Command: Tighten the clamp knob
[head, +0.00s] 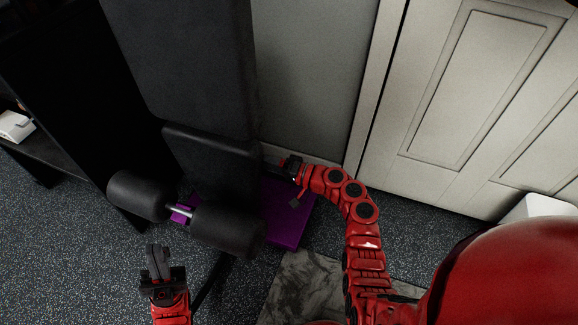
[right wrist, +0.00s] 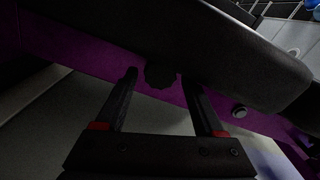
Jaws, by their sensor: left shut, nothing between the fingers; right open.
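The clamp knob (right wrist: 160,77) is small, dark and rounded in the right wrist view. It sits on the purple frame (right wrist: 75,52) of a bench, just under a black pad. My right gripper (right wrist: 160,84) is open, with one fingertip on each side of the knob. I cannot tell whether the fingers touch it. In the head view my right gripper (head: 288,168) is at the right side of the bench, and the knob cannot be made out there. My left gripper (head: 158,262) is shut and empty, in front of the foam rollers.
The bench has a black padded back (head: 195,60), a seat pad (head: 215,160) and foam rollers (head: 228,230). A white panelled door (head: 480,85) is at the right. A dark shelf (head: 40,160) stands at the left. Speckled floor (head: 80,270) is clear at front left.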

